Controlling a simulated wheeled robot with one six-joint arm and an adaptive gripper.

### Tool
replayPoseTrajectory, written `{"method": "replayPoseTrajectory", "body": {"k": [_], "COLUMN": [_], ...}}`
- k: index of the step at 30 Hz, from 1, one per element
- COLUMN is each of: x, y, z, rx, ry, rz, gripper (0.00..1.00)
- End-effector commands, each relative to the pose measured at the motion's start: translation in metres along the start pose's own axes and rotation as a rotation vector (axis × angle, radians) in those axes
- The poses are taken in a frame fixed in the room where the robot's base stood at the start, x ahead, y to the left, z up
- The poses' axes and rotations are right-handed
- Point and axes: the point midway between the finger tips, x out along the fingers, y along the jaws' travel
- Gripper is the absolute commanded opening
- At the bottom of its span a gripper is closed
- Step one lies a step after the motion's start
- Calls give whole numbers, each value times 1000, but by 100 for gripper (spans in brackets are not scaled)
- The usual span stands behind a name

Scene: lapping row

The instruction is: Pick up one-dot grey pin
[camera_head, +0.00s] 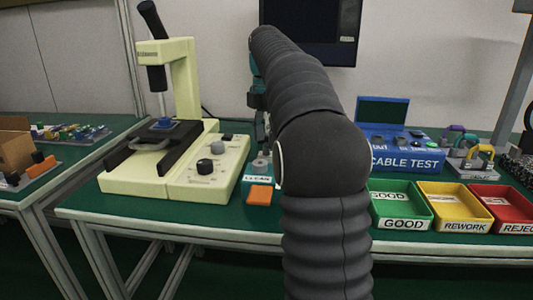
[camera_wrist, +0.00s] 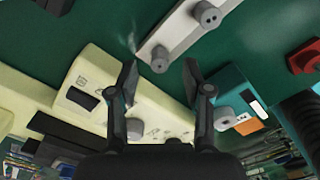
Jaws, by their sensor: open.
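In the wrist view my gripper (camera_wrist: 160,70) is open, its two dark fingers apart with nothing held. A grey round-topped pin (camera_wrist: 159,59) shows between the fingertips, at the end of a pale grey strip (camera_wrist: 176,35). Its dot marking is too small to read surely. A second grey pin (camera_wrist: 207,14) farther along the strip shows two dark dots. Another grey round piece (camera_wrist: 223,117) is by the teal block, beside the right finger. In the head view a small grey piece (camera_head: 261,162) stands right of the cream machine; my arm hides most of the area.
The cream lapping machine (camera_head: 172,165) with knobs stands close at left. Right are the blue cable tester (camera_head: 398,150) and green (camera_head: 402,205), yellow (camera_head: 455,207) and red (camera_head: 506,208) bins. Bare green tabletop (camera_wrist: 110,25) surrounds the strip.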

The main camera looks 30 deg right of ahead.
Motion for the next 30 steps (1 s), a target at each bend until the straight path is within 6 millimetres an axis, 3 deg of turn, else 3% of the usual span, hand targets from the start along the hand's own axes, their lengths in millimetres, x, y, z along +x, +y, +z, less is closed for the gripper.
{"method": "replayPoseTrajectory", "body": {"k": [1,6,14,15,21,30], "x": [11,27,29,29,29,29], "y": [0,0,0,0,0,0], "z": [1,1,1,1,1,1], "rx": [1,0,0,0,0,0], "ry": [2,0,0,0,0,0], "rz": [-3,-1,0,0,0,0], "gripper": [50,50,50,47,0,0]}}
